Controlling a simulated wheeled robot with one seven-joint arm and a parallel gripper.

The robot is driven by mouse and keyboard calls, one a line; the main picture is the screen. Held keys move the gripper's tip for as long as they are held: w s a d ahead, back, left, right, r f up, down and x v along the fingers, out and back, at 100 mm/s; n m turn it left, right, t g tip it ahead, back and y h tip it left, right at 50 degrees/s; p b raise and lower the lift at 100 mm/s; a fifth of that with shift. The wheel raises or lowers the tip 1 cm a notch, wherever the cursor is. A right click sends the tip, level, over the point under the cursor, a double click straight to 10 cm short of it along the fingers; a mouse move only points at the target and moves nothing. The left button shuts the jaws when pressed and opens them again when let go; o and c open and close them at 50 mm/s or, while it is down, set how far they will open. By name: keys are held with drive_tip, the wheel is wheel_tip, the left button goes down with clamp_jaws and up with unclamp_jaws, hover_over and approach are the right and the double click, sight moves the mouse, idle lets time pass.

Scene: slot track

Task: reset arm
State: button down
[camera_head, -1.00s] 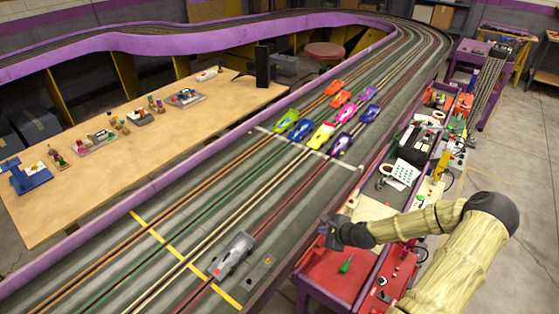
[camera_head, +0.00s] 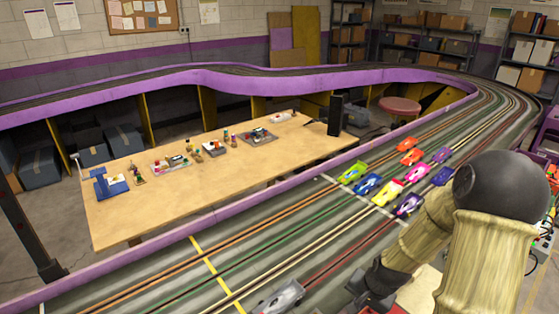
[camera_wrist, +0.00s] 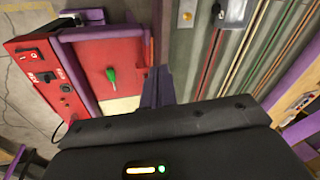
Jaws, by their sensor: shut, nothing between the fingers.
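My arm's gripper (camera_head: 372,284) shows at the lower right of the head view, low over the near right edge of the slot track. My forearm hides part of the track and most of the side bench. In the wrist view the gripper fingers (camera_wrist: 158,86) are together with nothing between them. They point toward the gap between a red bench top and the track edge. The fingers look clear of the objects around them.
A grey car (camera_head: 283,298) sits on the track (camera_head: 235,262) left of my gripper. Several coloured cars (camera_head: 390,191) stand farther up. In the wrist view, a green screwdriver (camera_wrist: 112,77) lies on the red bench (camera_wrist: 92,58). A wooden table (camera_head: 150,205) stands at left.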

drive_tip(key=s+a+r+n, duration=0.2)
drive_tip(key=s+r+n, duration=0.1)
drive_tip(key=r, duration=0.3)
drive_tip(key=s+a+r+n+h, duration=0.1)
drive_tip(key=s+a+r+n, duration=0.2)
drive_tip(key=s+r, duration=0.3)
drive_tip(key=shift+a+r+n, duration=0.15)
drive_tip(key=shift+a+n, duration=0.1)
drive_tip(key=shift+n, duration=0.55)
